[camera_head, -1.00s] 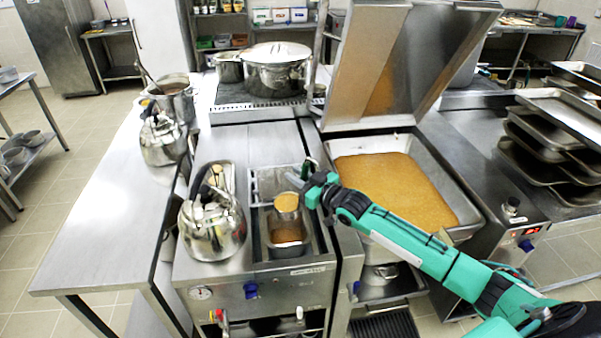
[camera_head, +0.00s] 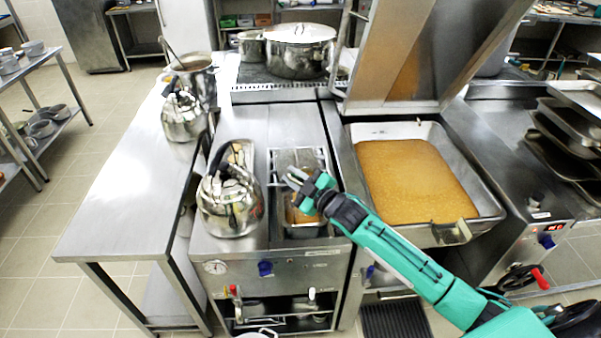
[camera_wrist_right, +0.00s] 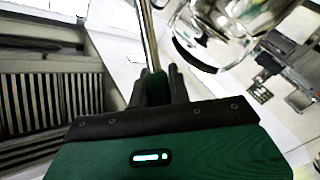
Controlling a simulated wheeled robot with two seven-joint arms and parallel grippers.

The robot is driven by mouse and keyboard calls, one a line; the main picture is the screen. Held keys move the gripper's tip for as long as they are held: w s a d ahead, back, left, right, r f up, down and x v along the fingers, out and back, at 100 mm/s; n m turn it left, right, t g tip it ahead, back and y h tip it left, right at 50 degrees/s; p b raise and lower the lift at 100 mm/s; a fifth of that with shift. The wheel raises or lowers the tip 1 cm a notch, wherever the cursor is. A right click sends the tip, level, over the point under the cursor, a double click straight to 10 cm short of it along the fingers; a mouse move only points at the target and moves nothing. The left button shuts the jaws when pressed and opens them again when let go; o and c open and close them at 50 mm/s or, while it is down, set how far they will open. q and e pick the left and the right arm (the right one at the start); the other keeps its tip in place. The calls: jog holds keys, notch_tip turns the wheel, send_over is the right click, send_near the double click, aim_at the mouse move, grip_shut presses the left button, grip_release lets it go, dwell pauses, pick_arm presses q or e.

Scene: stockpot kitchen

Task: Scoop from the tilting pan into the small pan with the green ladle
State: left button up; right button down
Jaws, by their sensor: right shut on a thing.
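The tilting pan (camera_head: 388,131) is a wide steel pan holding orange-brown food (camera_head: 415,180), under a raised lid (camera_head: 410,60). The small pan (camera_head: 302,216) sits in a counter well to its left, with orange-brown food in it, partly hidden by my right gripper. My right gripper (camera_head: 297,179) is over the well. In the right wrist view, its fingers (camera_wrist_right: 158,88) are shut on the green ladle, whose steel shaft (camera_wrist_right: 146,35) runs upward. In the head view the ladle's bowl cannot be made out. My left gripper is not in view.
A shiny kettle (camera_head: 230,203) stands just left of the well. A second kettle (camera_head: 184,117) and a pot (camera_head: 196,76) stand farther back. A large lidded stockpot (camera_head: 300,52) is on the rear range. Stacked trays (camera_head: 572,115) are at the right.

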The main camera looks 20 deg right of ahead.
jog(key=shift+s+a+f+n+b, duration=0.6)
jog(key=shift+a+f+n+b, duration=0.85)
jog(key=shift+f+n+b, duration=1.2)
jog(key=shift+s+a+f+n+b, duration=0.6)
jog(key=shift+a+f+n+b, duration=1.15)
jog(key=shift+f, duration=1.5)
jog(key=shift+s+a+f+n+b, duration=0.6)
jog(key=shift+a+f+n+b, duration=0.6)
jog(key=shift+f+n+b, duration=1.4)
jog(key=shift+f+p, duration=0.35)
jog(key=shift+f, duration=0.05)
jog(key=shift+r, duration=0.15)
